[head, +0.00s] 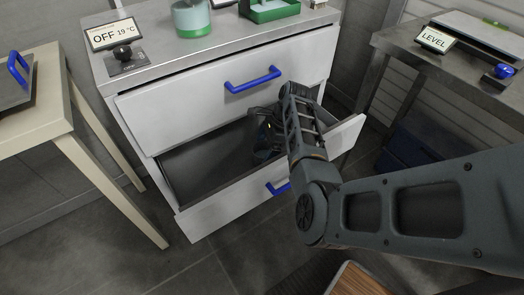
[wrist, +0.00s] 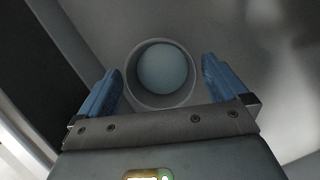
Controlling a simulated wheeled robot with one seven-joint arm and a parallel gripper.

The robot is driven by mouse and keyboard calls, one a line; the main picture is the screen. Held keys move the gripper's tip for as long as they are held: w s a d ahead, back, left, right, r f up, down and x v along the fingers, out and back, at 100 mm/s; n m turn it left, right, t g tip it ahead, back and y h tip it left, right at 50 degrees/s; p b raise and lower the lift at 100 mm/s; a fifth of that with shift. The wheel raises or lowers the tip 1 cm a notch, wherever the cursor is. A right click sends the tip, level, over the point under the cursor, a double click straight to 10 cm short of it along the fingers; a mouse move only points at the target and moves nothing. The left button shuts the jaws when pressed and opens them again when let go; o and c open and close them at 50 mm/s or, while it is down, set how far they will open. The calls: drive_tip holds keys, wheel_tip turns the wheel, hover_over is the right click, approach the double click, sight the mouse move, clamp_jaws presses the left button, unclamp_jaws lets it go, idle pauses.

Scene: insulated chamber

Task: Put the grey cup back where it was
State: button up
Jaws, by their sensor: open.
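In the head view my gripper (head: 264,142) reaches down into the open lower drawer (head: 205,172) of the white cabinet. The cup cannot be made out in the head view, where the arm and gripper cover part of the drawer.
The upper drawer (head: 200,100) has a blue handle and appears shut. A green-and-grey container (head: 192,20) and a green tray (head: 262,14) stand on the cabinet top. A beige table (head: 40,110) stands left and a metal bench (head: 450,65) right. The drawer's left part looks empty.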

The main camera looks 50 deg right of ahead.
drive_tip(key=v, duration=0.4)
drive_tip(key=shift+p, duration=0.3)
drive_tip(key=shift+c, duration=0.2)
idle(0.7)
